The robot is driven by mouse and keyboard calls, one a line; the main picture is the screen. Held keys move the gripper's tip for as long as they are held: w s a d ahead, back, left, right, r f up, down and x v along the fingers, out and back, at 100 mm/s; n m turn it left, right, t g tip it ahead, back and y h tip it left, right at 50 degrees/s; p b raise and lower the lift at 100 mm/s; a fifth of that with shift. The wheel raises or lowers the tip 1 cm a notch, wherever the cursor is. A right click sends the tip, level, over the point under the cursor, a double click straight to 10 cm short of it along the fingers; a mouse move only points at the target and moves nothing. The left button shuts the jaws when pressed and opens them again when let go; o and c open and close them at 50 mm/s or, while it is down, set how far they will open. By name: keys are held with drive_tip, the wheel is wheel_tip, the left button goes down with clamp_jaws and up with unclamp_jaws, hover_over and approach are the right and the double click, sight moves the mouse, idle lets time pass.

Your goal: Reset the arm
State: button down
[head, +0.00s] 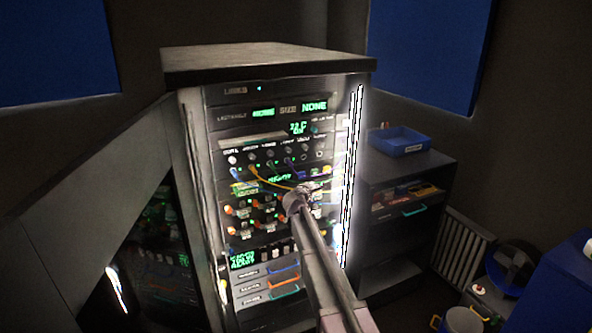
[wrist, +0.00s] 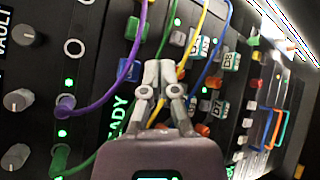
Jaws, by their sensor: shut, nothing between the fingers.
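My gripper (wrist: 158,75) is shut and empty in the wrist view, its two grey fingertips together in front of the rack's panel. Purple (wrist: 122,85), green, yellow and blue cables run close around and behind the fingers. In the head view my arm reaches up from the bottom to the equipment rack (head: 190,150), and my gripper (head: 303,190) is near the middle of its front, partly hidden by my own wrist. I cannot tell whether the fingertips touch the panel or a cable.
Knobs (wrist: 18,100) and colored plugs crowd the panel. Drawers with colored handles (head: 284,283) lie low on the rack.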

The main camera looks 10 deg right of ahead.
drive_tip(key=s+d+f+m+g, duration=0.2)
drive_tip(key=s+f+m+g, duration=0.15)
drive_tip(key=s, duration=0.35)
drive_tip(key=s+d+f+m+g+y, duration=0.1)
drive_tip(key=s+d+f+m+g, duration=0.2)
drive_tip(key=s, duration=0.5)
drive_tip(key=s+f+m+g, duration=0.2)
drive_tip(key=s+f+m, duration=0.1)
drive_tip(key=s+m, duration=0.3)
drive_tip(key=s+a+f+m+g+y, duration=0.2)
drive_tip(key=s+m+y, duration=0.1)
drive_tip(key=s, duration=0.8)
drive_tip(key=s+a+f+m+g+y, duration=0.2)
drive_tip(key=s+a+m+g, duration=0.1)
drive_tip(key=s, duration=0.8)
drive_tip(key=shift+s+f+y, duration=0.15)
drive_tip(key=shift+f+y, duration=0.25)
drive_tip(key=shift+m, duration=0.25)
